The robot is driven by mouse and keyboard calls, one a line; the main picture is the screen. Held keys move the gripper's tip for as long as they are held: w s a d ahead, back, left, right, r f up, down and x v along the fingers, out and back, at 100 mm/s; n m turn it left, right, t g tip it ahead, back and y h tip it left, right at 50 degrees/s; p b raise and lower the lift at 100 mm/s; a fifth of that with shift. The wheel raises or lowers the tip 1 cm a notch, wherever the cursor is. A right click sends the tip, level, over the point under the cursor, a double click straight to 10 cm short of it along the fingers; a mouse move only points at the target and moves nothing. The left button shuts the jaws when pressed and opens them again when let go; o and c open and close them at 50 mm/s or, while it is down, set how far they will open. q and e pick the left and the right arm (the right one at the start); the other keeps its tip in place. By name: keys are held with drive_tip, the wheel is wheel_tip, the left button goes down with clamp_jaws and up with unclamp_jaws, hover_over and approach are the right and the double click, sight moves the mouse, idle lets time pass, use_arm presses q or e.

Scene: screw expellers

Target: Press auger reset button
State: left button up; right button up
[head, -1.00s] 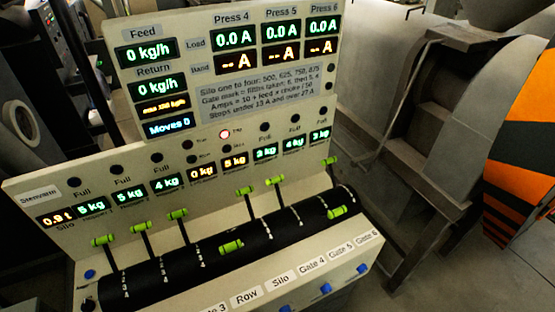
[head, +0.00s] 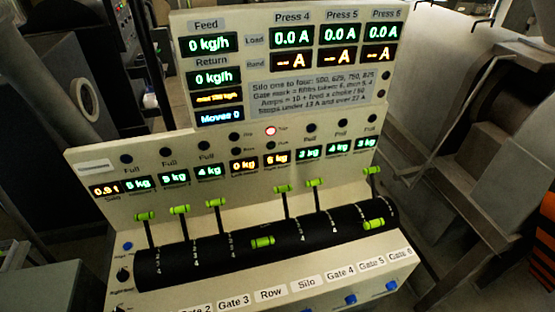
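The control console (head: 100,170) fills the middle of the head view. A small blue button (head: 127,246) sits at the left end of its desk, with a label too small to read. A black round knob (head: 123,275) is just below it. More blue buttons show on the front edge, one under the Gate 4 label (head: 350,299) and one farther right (head: 391,286). I cannot tell from the lettering which button is the auger reset. Neither of my grippers is in view.
Several green-handled levers (head: 180,210) rise from a black curved drum (head: 200,257) close to the blue button. A red lamp (head: 271,131) is lit above the weight displays. The upper panel (head: 320,95) shows 0.0 A loads. Grey machinery (head: 470,170) stands at the right.

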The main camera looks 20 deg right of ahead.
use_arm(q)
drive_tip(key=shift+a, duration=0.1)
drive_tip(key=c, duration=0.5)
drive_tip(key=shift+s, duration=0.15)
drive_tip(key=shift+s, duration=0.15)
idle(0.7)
